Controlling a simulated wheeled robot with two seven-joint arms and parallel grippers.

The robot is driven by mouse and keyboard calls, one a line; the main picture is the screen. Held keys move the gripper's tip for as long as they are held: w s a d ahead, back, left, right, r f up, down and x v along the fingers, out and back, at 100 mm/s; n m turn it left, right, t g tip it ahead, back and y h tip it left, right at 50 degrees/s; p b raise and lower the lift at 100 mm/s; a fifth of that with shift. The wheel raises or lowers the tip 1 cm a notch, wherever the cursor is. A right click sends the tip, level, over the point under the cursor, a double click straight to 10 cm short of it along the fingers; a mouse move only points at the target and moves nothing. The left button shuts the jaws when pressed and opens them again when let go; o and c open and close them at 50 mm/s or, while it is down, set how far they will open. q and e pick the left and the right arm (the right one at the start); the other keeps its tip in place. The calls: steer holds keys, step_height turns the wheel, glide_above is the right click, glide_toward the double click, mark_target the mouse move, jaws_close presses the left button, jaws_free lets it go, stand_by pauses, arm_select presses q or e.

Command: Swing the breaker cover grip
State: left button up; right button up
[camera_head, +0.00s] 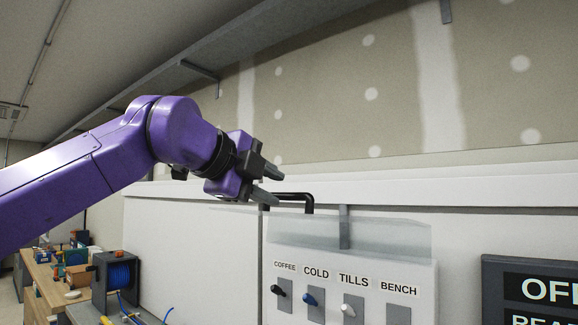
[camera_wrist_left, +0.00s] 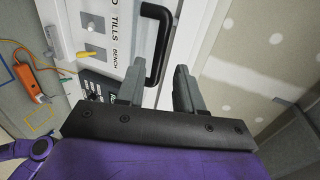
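The breaker panel (camera_head: 350,290) is a pale wall box with switches under the labels COFFEE, COLD, TILLS and BENCH. A translucent cover (camera_head: 390,236) sits across its upper part. The black bar-shaped grip (camera_head: 308,202) stands out near the cover's upper left; it also shows in the left wrist view (camera_wrist_left: 166,45). My left gripper (camera_head: 276,183) is open, its fingers pointing at the grip. In the left wrist view the grip's near end appears between the two fingertips (camera_wrist_left: 160,72); contact cannot be made out. My right gripper is out of view.
A white ledge (camera_head: 400,190) runs along the wall above the panel. A dark sign (camera_head: 530,290) hangs at the right. A workbench with a blue cable reel (camera_head: 120,274) stands at lower left. A grey shelf (camera_head: 190,68) runs overhead.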

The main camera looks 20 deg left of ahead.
mark_target(286, 194)
arm_select(q)
steer(key=p+x, duration=0.2)
steer(key=x, duration=0.2)
steer(key=shift+w, duration=0.25)
steer(key=shift+w+f, duration=0.2)
steer(key=c, duration=0.3)
jaws_close()
steer(key=shift+r, duration=0.15)
steer(key=w+r+p, duration=0.1)
steer(key=r+p, duration=0.1)
steer(key=w+d+r+p, duration=0.1)
steer(key=p, duration=0.1)
steer(key=shift+w+r+p, duration=0.3)
steer(key=shift+w+r, duration=0.05)
steer(key=shift+r, duration=0.05)
steer(key=shift+w+d+r, duration=0.15)
steer(key=shift+w, duration=0.05)
steer(key=shift+w+p, duration=0.15)
steer(key=shift+p, duration=0.15)
